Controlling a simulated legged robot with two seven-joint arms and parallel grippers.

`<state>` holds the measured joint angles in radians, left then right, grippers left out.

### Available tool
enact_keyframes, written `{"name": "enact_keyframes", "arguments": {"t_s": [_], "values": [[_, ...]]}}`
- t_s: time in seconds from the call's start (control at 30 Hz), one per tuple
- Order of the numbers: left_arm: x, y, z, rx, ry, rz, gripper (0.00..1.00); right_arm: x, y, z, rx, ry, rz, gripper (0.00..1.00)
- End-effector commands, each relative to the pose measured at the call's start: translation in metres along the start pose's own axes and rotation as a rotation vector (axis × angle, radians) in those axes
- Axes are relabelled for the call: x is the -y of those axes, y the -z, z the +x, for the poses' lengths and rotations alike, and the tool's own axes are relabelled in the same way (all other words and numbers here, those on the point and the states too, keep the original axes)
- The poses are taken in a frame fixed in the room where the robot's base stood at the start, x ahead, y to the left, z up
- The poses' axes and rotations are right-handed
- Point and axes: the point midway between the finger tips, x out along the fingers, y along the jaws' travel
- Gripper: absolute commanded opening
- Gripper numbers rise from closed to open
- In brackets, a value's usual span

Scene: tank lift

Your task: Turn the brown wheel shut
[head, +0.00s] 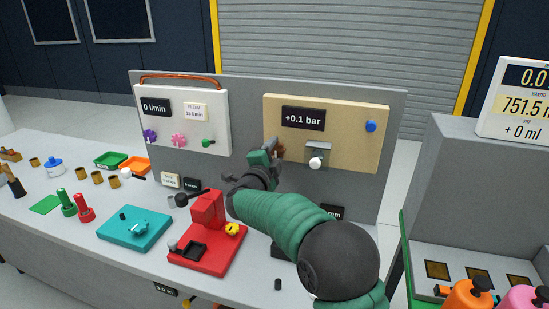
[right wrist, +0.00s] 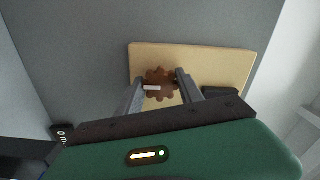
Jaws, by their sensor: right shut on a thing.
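The brown wheel (right wrist: 160,84) is a scalloped knob with a white mark, on the tan panel (right wrist: 210,62) in the right wrist view. My right gripper (right wrist: 163,82) is around it, one finger on each side, shut on it. In the head view the right gripper (head: 272,152) is at the tan panel's lower left (head: 355,115), and the wheel shows only as a small brown bit (head: 280,150) behind it. A display on this panel (head: 303,118) reads +0.1 bar. My left gripper is not in view.
A white-knobbed lever (head: 316,160) and a blue knob (head: 370,126) are right of the wheel. A white panel (head: 218,130) with small coloured wheels is on the left. A red stand (head: 205,235) and teal base (head: 135,228) sit on the bench below.

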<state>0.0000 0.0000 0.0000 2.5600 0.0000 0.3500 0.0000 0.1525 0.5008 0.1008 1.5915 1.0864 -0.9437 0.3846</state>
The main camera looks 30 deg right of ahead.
Motion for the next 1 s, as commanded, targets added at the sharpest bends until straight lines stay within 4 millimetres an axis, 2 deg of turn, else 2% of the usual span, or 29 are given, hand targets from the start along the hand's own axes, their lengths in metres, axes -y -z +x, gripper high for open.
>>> {"name": "enact_keyframes", "arguments": {"t_s": [0.57,0.6,0.73,1.0], "values": [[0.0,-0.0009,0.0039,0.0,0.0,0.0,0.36,-0.003,-0.0019,-0.0004,0.004,-0.006,0.03,0.03],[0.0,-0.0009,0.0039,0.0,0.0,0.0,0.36,-0.003,-0.002,-0.0004,0.004,-0.006,0.03,0.49],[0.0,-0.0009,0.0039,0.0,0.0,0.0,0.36,-0.0022,-0.0013,-0.0004,0.003,-0.005,0.029,0.66],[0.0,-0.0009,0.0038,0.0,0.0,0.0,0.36,-0.0006,0.0002,-0.001,0.001,-0.002,0.03,0.66]]}}
